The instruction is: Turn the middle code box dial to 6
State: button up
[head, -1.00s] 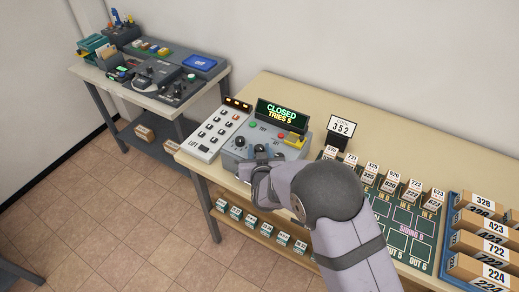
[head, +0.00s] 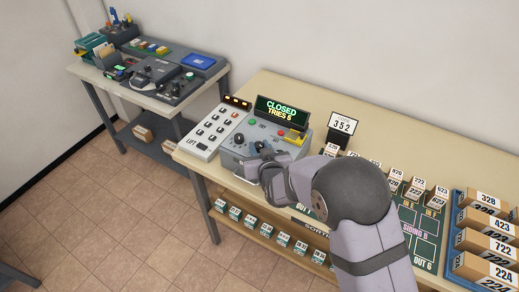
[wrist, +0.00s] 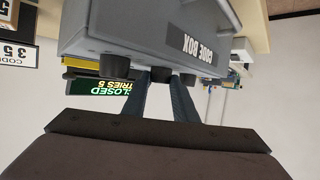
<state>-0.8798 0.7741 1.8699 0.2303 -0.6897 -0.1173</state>
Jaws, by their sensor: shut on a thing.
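The grey code box (head: 235,158) stands on the table, and its lettered front also shows in the wrist view (wrist: 165,35). Its left dial (head: 239,139) is black and stands clear of my gripper. My gripper (head: 262,153) is at the middle dial. In the wrist view, which is upside down, my gripper (wrist: 160,80) has its two fingers on either side of the middle dial (wrist: 160,75), shut on it. The right dial (wrist: 113,66) is free beside one finger. The middle dial's pointer and numbers are hidden.
The green display (head: 282,111) reads CLOSED with a tries count. A code card (head: 342,124) shows 352. Number blocks, the sorting mat (head: 409,240) and a blue tray (head: 449,240) fill the right side.

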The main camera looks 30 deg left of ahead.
jog(key=o, duration=0.8)
jog(key=shift+c, duration=0.2)
jog(key=b+v, duration=0.2)
jog(key=v, duration=0.5)
jog(key=shift+s+d+r, duration=0.1)
jog(key=shift+r, duration=0.05)
